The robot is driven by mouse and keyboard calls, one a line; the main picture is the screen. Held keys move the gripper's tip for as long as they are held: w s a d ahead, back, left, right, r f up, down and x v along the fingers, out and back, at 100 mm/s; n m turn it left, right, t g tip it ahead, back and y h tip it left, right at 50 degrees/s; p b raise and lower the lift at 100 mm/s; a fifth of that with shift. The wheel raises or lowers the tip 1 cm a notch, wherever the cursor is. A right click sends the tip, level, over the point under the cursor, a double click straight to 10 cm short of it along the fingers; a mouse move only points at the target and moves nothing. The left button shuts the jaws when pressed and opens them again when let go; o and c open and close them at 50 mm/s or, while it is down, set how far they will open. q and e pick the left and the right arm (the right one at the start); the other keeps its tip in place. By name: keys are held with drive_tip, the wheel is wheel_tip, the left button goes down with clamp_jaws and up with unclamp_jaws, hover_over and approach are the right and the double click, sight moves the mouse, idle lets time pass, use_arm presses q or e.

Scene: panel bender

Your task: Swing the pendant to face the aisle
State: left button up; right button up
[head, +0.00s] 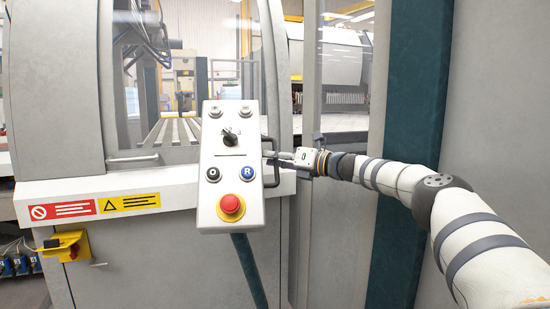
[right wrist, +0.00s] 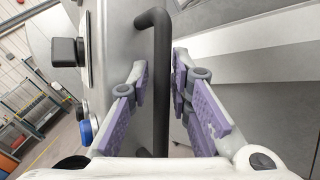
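The pendant (head: 232,160) is a light grey control box with a selector knob, buttons and a red emergency stop (head: 230,205). Its front faces me in the head view. A black handle (head: 273,162) stands out from its right side. My right gripper (head: 284,158) comes in from the right at this handle. In the right wrist view the purple finger pads of my right gripper (right wrist: 161,80) are apart, on both sides of the black handle (right wrist: 160,115), with narrow gaps. My left gripper is not in view.
The machine's white ledge (head: 110,190) with warning labels runs behind the pendant. A yellow switch box (head: 68,246) is at lower left. A dark green column (head: 410,150) and a grey panel (head: 495,110) stand close to my right arm.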

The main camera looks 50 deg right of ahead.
drive_tip(key=shift+o, duration=0.4)
drive_tip(key=r, duration=0.9)
drive_tip(key=shift+w+d, duration=0.2)
drive_tip(key=shift+d, duration=0.1)
drive_tip(key=shift+s+a+r, duration=0.25)
drive_tip(key=shift+a+r, duration=0.35)
drive_tip(key=shift+r, duration=0.35)
drive_tip(key=shift+c, duration=0.4)
drive_tip(key=shift+w+d+f, duration=0.1)
drive_tip(key=shift+d+f, duration=0.2)
drive_tip(key=shift+f, duration=0.15)
